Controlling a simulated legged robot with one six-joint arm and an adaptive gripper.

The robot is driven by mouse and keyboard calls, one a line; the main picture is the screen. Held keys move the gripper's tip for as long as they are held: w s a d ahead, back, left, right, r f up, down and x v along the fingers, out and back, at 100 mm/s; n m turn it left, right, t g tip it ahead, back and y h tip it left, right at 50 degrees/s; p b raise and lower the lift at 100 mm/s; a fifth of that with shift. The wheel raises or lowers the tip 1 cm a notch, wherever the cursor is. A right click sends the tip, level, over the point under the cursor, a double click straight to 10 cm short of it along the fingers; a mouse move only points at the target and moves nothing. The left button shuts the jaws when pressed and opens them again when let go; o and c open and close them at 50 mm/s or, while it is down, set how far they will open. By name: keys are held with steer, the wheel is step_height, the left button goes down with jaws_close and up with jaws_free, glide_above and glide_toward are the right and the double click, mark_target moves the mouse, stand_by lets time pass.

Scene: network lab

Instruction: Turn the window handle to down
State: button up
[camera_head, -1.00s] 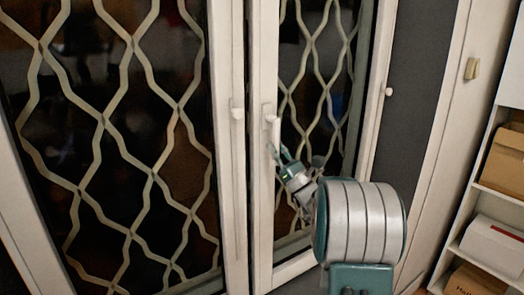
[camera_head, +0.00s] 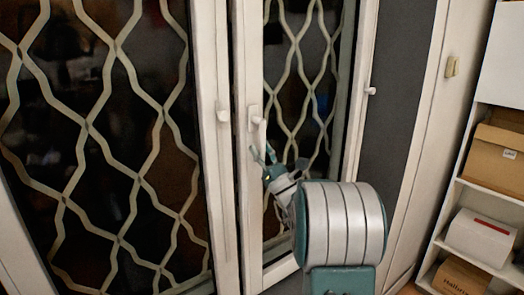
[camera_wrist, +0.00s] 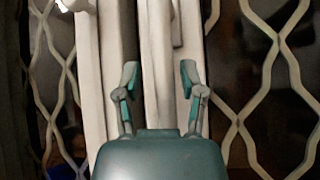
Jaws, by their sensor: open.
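A small white window handle (camera_head: 257,120) sits on the pale frame of the right-hand sash in the head view. Its knob juts out from a narrow vertical plate; which way its lever points is unclear. A second white handle (camera_head: 222,113) is on the left-hand sash.
Both sashes have dark glass behind a wavy pale lattice (camera_head: 125,120). A small knob (camera_head: 370,91) is on the frame to the right. A shelf with cardboard boxes (camera_head: 498,150) stands at the far right.

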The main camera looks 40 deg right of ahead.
steer(key=shift+f, duration=0.1)
steer(key=v, duration=1.2)
steer(key=shift+w+a, duration=0.1)
